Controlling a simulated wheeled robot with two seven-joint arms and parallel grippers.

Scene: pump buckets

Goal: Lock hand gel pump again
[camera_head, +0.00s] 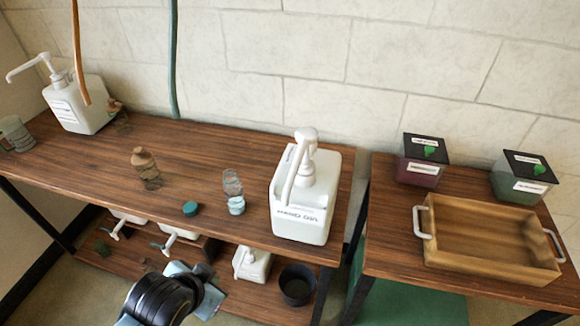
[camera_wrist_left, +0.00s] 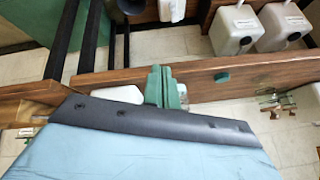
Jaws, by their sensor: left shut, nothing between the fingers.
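In the left wrist view my left gripper's green fingers (camera_wrist_left: 164,78) are together and empty, apart from the bottle. My right gripper is not in view.
A second white pump bottle (camera_head: 80,105) stands at the far left. A wooden tray (camera_head: 428,252) and two lidded tubs are on the right table. More bottles fill the lower shelf.

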